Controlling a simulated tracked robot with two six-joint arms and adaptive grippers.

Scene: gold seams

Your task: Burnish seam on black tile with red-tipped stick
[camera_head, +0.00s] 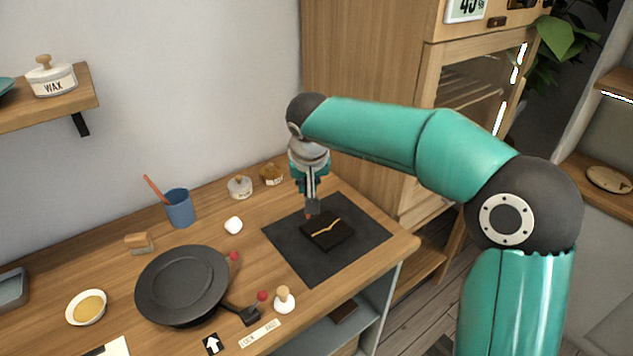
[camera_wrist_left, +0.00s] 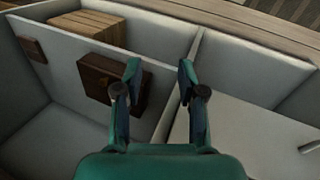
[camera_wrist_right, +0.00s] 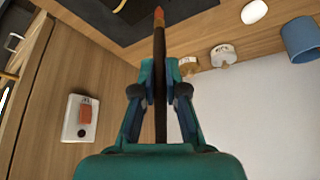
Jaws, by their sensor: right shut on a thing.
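The black tile (camera_head: 322,240) lies flat on the dark mat (camera_head: 290,262), with a gold seam (camera_head: 328,227) running across it. My right gripper (camera_head: 312,197) is above the tile's far left edge, pointing down. It is shut on the dark stick (camera_wrist_right: 160,85), whose red-orange tip (camera_wrist_right: 159,14) points away from the gripper. In the head view the tip (camera_head: 309,215) is close to the tile's far left edge; I cannot tell whether it touches. My left gripper (camera_wrist_left: 160,72) is open and empty over a white compartmented box (camera_wrist_left: 160,25); it is not in the head view.
A black round plate (camera_head: 183,285) with red-knobbed levers sits left of the mat. A blue cup (camera_head: 178,209) holding an orange stick, a white lump (camera_head: 233,225) and small jars (camera_head: 239,187) stand behind. A bowl (camera_head: 87,307) is at front left. A wooden cabinet (camera_head: 365,60) rises behind the mat.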

